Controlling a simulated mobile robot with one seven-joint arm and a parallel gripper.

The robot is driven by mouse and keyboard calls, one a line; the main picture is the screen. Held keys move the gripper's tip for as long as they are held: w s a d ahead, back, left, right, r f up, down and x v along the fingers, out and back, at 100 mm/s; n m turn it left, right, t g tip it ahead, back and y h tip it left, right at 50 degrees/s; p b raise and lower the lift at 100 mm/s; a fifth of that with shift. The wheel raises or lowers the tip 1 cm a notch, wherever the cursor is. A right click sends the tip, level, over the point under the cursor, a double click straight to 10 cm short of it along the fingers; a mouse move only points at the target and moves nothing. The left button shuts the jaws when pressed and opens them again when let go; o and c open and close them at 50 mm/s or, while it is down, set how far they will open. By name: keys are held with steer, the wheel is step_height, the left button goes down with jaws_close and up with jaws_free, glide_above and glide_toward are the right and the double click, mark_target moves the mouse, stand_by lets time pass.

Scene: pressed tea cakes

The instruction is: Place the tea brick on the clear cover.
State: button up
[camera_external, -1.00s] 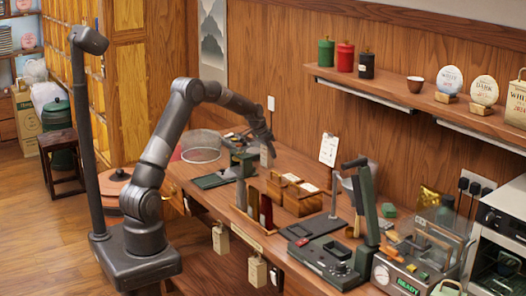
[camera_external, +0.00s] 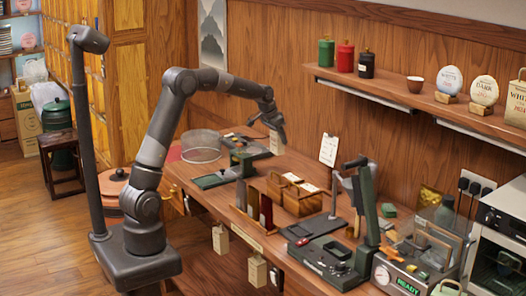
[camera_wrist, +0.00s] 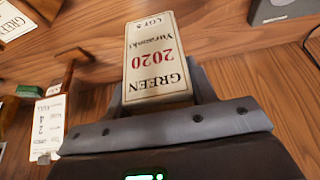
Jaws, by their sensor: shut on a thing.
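My gripper (camera_external: 275,125) is above the far part of the counter. In the wrist view, my gripper (camera_wrist: 160,105) is shut on the tea brick (camera_wrist: 157,55), a pale block marked GREEN 2020 in dark and red print. The brick (camera_external: 277,143) hangs below the fingers in the external view, apart from the clear cover. The clear cover (camera_external: 201,146) is a see-through round drum at the counter's far left end, left of my gripper. It is not visible in the wrist view.
A green press-like device (camera_external: 243,157) stands between the cover and the brown boxes (camera_external: 300,197). A dark flat tray (camera_external: 214,179) lies in front of the cover. A white tag sheet (camera_external: 329,150) stands near the wall. A wall shelf (camera_external: 400,95) runs along the right.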

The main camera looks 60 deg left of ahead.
steer(key=s+a+r+n+y, duration=0.1)
steer(key=s+a+r+n, duration=0.25)
steer(key=a, duration=0.55)
steer(key=s+a+r+n+g+y, duration=0.1)
steer(key=s+a+r+n, duration=0.3)
steer(key=a, duration=0.6)
steer(key=s+a+r+n+y, duration=0.1)
steer(key=s+a+r+n, duration=0.15)
steer(key=s+a, duration=0.45)
glide_above(201, 135)
steer(key=shift+m, duration=0.4)
steer(key=shift+w+a+f, duration=0.1)
steer(key=shift+a+f, duration=0.05)
steer(key=shift+f, duration=2.55)
steer(key=shift+a+f, duration=0.15)
steer(key=shift+f, duration=2.5)
steer(key=o, duration=1)
steer(key=shift+f, duration=0.15)
steer(key=shift+o, duration=0.2)
